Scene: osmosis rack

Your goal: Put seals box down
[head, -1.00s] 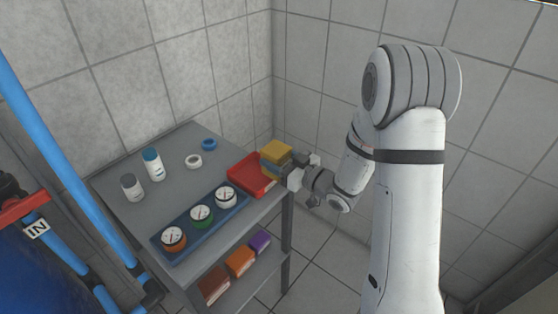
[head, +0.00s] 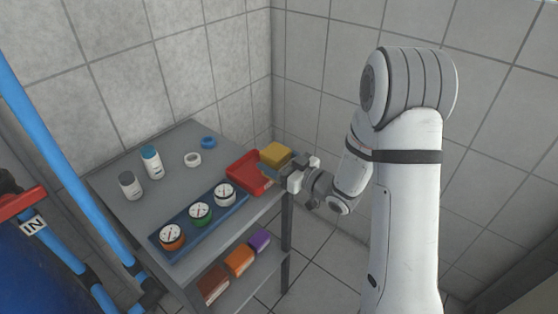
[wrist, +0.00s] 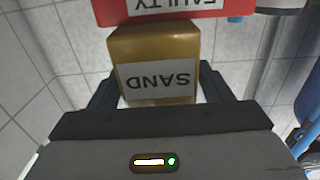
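A yellow box (head: 275,153) stands at the back right of the table, by the red tray (head: 236,175). In the wrist view the box (wrist: 155,70) carries an upside-down label reading SAND, not seals. My gripper (head: 272,170) is at the table's right edge, and its near finger hides the lower part of the box. In the wrist view my gripper (wrist: 160,82) has its fingers spread on either side of the box, with a thin gap beside the left finger. The red tray (wrist: 215,8), labelled FAULTY, lies just beyond. The underside of the box is hidden.
A blue holder (head: 183,246) with three gauges is along the table's front. Two bottles (head: 151,162) and two small rings (head: 192,159) stand behind. Brown, orange and purple boxes (head: 239,259) are on the lower shelf. Blue pipes (head: 60,130) run at left.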

